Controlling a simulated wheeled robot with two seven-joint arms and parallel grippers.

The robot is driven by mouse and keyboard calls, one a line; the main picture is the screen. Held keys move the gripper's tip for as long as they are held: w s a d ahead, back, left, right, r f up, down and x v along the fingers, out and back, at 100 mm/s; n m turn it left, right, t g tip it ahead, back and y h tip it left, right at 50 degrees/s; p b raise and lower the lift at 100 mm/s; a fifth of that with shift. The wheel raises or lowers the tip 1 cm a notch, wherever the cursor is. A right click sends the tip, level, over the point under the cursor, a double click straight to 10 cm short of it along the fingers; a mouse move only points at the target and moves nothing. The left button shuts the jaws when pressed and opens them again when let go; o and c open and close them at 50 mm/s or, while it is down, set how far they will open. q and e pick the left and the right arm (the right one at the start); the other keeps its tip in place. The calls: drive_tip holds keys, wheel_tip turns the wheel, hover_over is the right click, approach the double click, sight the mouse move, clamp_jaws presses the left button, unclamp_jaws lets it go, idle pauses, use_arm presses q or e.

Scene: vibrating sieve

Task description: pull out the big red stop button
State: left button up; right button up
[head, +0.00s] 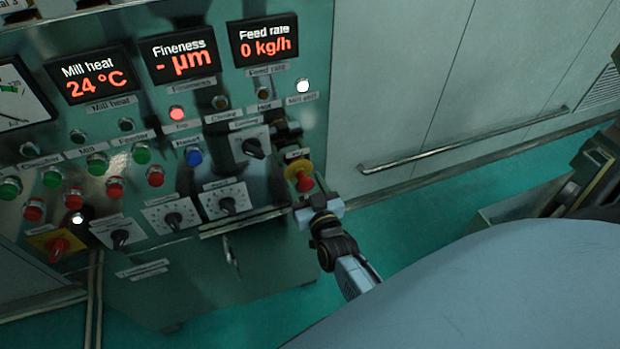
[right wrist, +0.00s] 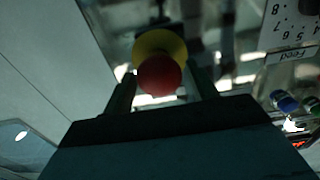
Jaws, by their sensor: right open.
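The big red stop button (head: 304,181) sits on a yellow round base (head: 297,168) at the right end of the control panel. It also shows in the right wrist view (right wrist: 160,75), with its yellow base (right wrist: 160,46) behind it. My right gripper (head: 312,192) is right in front of the button. In the right wrist view its two fingers (right wrist: 160,92) stand open, one on each side of the red head, with gaps visible. Whether either finger touches it cannot be told. My left gripper is not in view.
The control panel (head: 110,225) holds several displays, lamps, knobs and push buttons left of the stop button. A red switch on a yellow plate (head: 58,246) is at lower left. A handrail (head: 460,143) runs along the grey wall at right. Green floor lies below.

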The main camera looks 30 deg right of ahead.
drive_tip(key=v, duration=1.3)
drive_tip(key=shift+s+p, duration=0.25)
drive_tip(key=shift+p, duration=0.1)
drive_tip(key=shift+f, duration=0.1)
drive_tip(key=s+a+f+n+g+y, duration=0.25)
drive_tip(key=s+f+g, duration=0.2)
drive_tip(key=f, duration=0.75)
drive_tip(key=s+a+f+n+g+y, duration=0.1)
drive_tip(key=s+a+f+g+y, duration=0.3)
drive_tip(key=f, duration=0.8)
drive_tip(key=s+d+f+g, duration=0.2)
drive_tip(key=s+f, duration=0.2)
drive_tip(key=s, duration=0.3)
drive_tip(key=s+d+f+n+g+h, duration=0.1)
drive_tip(key=s+d+f+g, duration=0.1)
drive_tip(key=s, duration=0.5)
drive_tip(key=s+d+f+g+h, duration=0.1)
drive_tip(key=s+f+g, duration=0.3)
drive_tip(key=s, duration=0.3)
drive_tip(key=shift+s+d+f+n, duration=0.3)
drive_tip(key=shift+d+f+n, duration=0.1)
drive_tip(key=shift+f, duration=0.5)
